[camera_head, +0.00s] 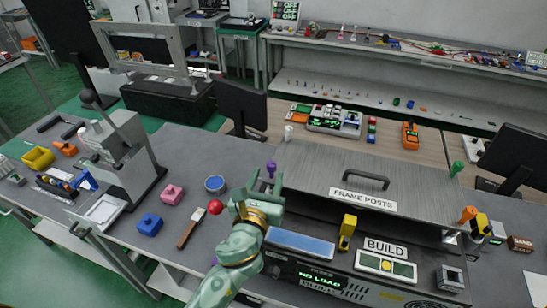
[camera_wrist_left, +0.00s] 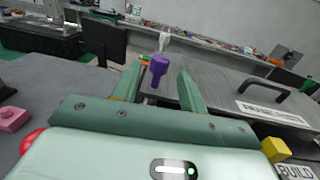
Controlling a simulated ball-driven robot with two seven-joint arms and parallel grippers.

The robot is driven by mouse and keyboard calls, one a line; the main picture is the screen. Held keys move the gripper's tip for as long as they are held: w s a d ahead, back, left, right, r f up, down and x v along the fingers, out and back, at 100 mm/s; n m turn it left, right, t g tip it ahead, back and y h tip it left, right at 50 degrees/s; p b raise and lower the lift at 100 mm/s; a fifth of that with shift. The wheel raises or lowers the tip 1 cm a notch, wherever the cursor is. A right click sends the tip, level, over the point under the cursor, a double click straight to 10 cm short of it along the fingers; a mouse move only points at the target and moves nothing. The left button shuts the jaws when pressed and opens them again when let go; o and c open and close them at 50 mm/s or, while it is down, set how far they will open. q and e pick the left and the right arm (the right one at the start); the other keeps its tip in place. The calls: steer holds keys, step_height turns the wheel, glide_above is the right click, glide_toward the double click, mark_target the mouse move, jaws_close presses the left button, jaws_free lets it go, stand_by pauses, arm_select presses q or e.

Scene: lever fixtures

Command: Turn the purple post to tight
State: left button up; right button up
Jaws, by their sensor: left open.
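The purple post (camera_head: 271,167) stands at the near-left corner of the grey plate labelled FRAME POSTS (camera_head: 330,165). It has a wider head on a narrower stem. My left gripper (camera_head: 266,186) is open just on the near side of it. In the left wrist view the purple post (camera_wrist_left: 157,69) shows in the gap between the two open fingers (camera_wrist_left: 160,88), touching neither as far as I can see. How deep it sits between them I cannot tell. The post's foot is partly hidden in the head view. My right gripper is not in view.
A white post (camera_head: 288,132), a green post (camera_head: 456,168) and an orange post (camera_head: 467,213) stand at the plate's other corners. A black handle (camera_head: 366,179) rises from the plate.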

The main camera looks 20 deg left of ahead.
mark_target(273, 163)
arm_select(q)
steer(key=w, duration=0.6)
steer(key=shift+w+a, duration=0.15)
steer(key=shift+w, duration=0.25)
jaws_close()
